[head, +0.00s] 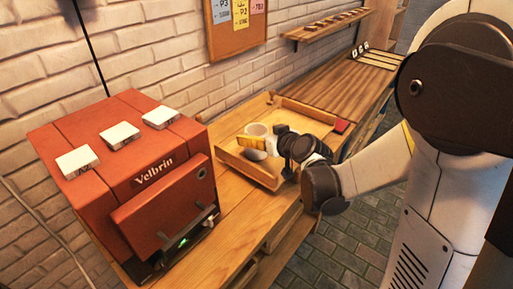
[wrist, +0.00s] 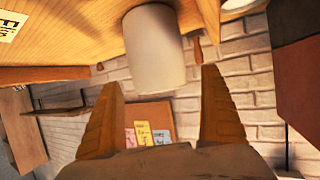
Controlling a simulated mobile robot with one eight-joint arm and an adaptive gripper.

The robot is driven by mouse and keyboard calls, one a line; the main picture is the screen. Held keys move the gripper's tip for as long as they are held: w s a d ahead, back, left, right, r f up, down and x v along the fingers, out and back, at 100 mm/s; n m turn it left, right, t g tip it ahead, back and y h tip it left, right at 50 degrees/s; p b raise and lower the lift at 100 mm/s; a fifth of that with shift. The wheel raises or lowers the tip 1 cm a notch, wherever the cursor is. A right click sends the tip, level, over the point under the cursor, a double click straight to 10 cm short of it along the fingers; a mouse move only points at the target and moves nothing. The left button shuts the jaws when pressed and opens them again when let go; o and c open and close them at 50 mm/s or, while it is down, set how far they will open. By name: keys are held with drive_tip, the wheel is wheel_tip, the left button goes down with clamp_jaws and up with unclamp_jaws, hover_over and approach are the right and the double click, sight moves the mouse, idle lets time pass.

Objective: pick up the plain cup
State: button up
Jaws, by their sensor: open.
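A plain white cup (wrist: 153,50) stands beyond my open fingers in the wrist view, between the lines of the two fingertips, with no finger visibly touching it. It also shows in the head view as a pale cup (head: 257,130) inside the wooden tray (head: 228,157). My gripper (wrist: 161,78) is open and empty, with its orange fingers on either side of the cup's near end in the picture. In the head view my dark wrist reaches over the tray's right side and partly hides what lies there.
A red Velbrin machine (head: 150,180) stands left of the tray, with several white blocks on top. A second white item (wrist: 240,5) is cut off at the wrist view's top edge. The brick wall (head: 150,50) is behind. The wooden counter (head: 225,215) is clear in front of the tray.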

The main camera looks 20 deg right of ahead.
drive_tip(key=shift+x, duration=1.15)
drive_tip(key=shift+s, duration=0.1)
drive_tip(key=c, duration=1.5)
drive_tip(key=shift+r, duration=0.6)
drive_tip(key=s+d+r+p, duration=0.6)
drive_tip(key=d+r, duration=0.3)
drive_tip(key=d, duration=0.1)
drive_tip(key=shift+r, duration=0.4)
